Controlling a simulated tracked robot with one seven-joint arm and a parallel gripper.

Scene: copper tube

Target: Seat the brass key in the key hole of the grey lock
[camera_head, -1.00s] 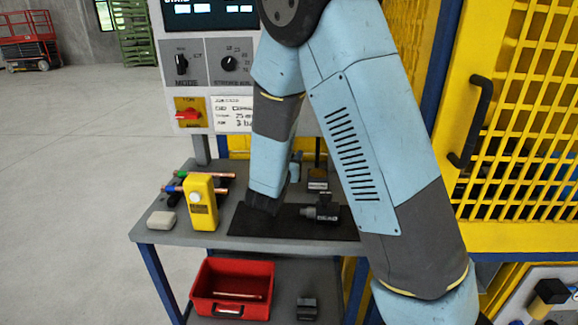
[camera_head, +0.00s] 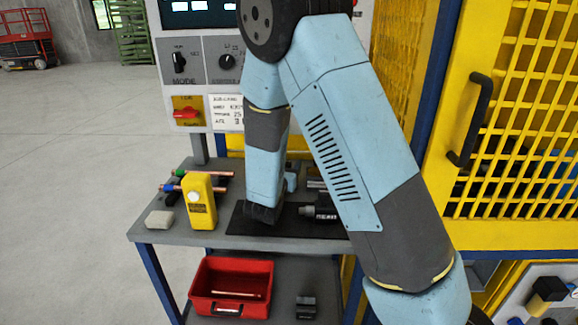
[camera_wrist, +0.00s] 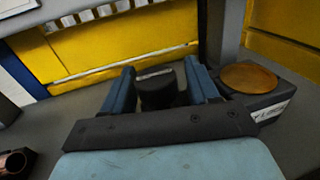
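My gripper (camera_wrist: 160,75) points down at the bench; its two blue fingers stand apart in the wrist view. A dark, rounded block (camera_wrist: 158,92) with a pale label sits between them, with a narrow gap at the right finger. I cannot tell what this block is. To the right stands a grey block (camera_wrist: 280,104) with a round brass-coloured top (camera_wrist: 249,77) and a white label; it may be the lock. No brass key can be made out. In the head view my gripper (camera_head: 262,214) is low over the black mat (camera_head: 285,229), its fingertips unclear.
A dark tool (camera_head: 322,213) lies right of my gripper. A red bin (camera_head: 262,268) sits on the lower shelf. The control panel and yellow fence stand behind.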

